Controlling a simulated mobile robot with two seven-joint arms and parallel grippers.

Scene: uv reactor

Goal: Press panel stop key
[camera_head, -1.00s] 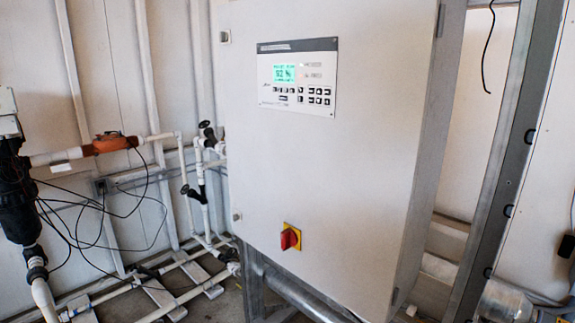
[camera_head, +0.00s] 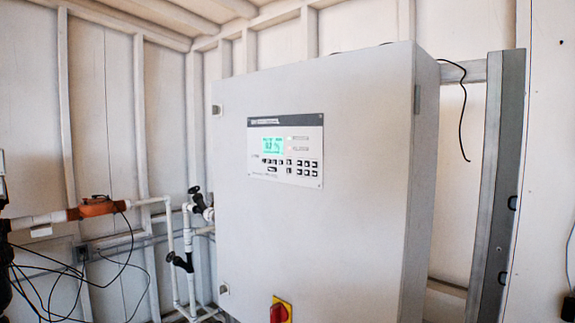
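The control panel (camera_head: 285,150) is set in the upper front of a large white cabinet (camera_head: 320,235). It has a lit green display (camera_head: 273,145) and rows of small black keys (camera_head: 290,166) below and beside the display. The key labels are too small to read, so I cannot tell which is the stop key. Neither of my grippers shows in the head view.
A red rotary switch (camera_head: 279,312) on a yellow plate is low on the cabinet front. White pipes with black valves (camera_head: 182,262) and an orange fitting (camera_head: 97,206) stand at the left. A grey metal post (camera_head: 497,190) stands at the right.

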